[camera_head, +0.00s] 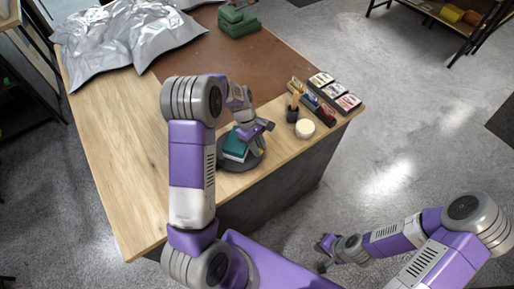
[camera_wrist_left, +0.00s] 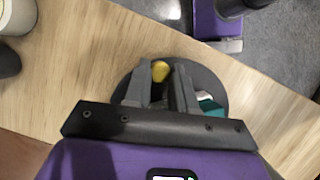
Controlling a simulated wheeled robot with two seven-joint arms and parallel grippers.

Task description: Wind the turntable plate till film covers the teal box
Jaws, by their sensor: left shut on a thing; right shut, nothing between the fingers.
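The dark round turntable plate (camera_head: 228,164) sits near the table's front edge, and it also shows in the left wrist view (camera_wrist_left: 207,80). The teal box (camera_head: 235,146) stands on the plate; only a corner of it (camera_wrist_left: 211,106) shows in the left wrist view, with a pale patch beside it. I cannot make out film on the box. My left gripper (camera_head: 259,148) is over the plate's right side. In the left wrist view its fingers are shut on a small yellow knob (camera_wrist_left: 160,71) at the plate's rim. My right gripper (camera_head: 323,250) is shut and empty, away from the table.
A round cream tin (camera_head: 305,128), a dark cup with a wooden-handled brush (camera_head: 293,112) and several small boxes (camera_head: 338,96) stand right of the plate. Bare wood (camera_head: 120,150) is free at left.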

